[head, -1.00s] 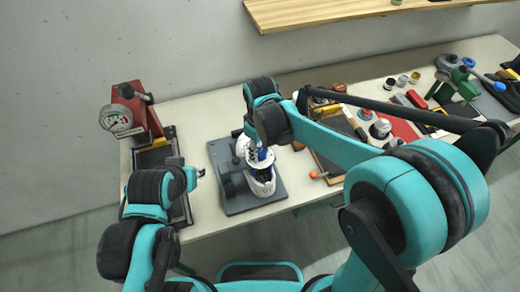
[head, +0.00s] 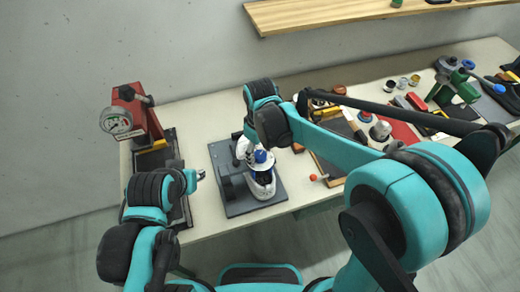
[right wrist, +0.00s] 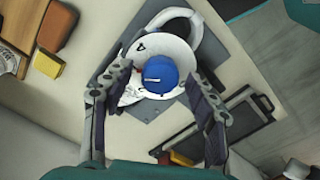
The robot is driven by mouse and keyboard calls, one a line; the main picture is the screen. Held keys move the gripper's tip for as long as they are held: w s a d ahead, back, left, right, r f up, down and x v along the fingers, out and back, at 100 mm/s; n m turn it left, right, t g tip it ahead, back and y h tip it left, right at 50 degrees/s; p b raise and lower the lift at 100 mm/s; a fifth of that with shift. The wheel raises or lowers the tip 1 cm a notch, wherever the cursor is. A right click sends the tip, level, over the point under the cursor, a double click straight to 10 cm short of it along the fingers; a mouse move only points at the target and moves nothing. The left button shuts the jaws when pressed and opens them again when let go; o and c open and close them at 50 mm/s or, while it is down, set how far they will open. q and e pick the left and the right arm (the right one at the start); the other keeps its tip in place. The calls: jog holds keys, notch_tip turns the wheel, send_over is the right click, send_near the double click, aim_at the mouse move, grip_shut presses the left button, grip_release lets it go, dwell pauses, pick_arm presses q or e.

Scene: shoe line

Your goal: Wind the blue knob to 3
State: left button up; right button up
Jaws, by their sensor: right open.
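The blue knob (right wrist: 160,75) sits on a white dial disc (right wrist: 178,53) in the right wrist view. In the head view the blue knob (head: 260,156) is on top of a white shoe-like piece (head: 262,188) on a grey plate (head: 240,206). My right gripper (right wrist: 156,80) is open, its fingers apart on either side of the knob with visible gaps. My left gripper (head: 199,175) is left of the plate; its jaws are too small to read.
A red press with a gauge (head: 117,121) stands at the left, with a black tray beside it. A small orange ball (head: 313,177) lies right of the plate. Jars, tools and a green device (head: 445,88) crowd the table's right side. A wooden shelf (head: 340,12) is above.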

aim_at(262, 155)
notch_tip(262, 155, up, 12)
dwell(0.4)
dwell(0.4)
jog(key=s+d+f+m+t+b, duration=0.3)
jog(key=s+d+f+m+b, duration=0.1)
jog(key=d+f, duration=0.3)
jog(key=s+d+f+m+t+b, duration=0.4)
jog(key=s+d+f+m+b, duration=0.1)
jog(key=d, duration=0.5)
notch_tip(262, 155, down, 4)
jog(key=shift+s+d+r+m+b, duration=0.2)
jog(key=shift+s+m+b, duration=0.1)
jog(key=shift+s+b, duration=0.6)
jog(key=shift+s, duration=0.2)
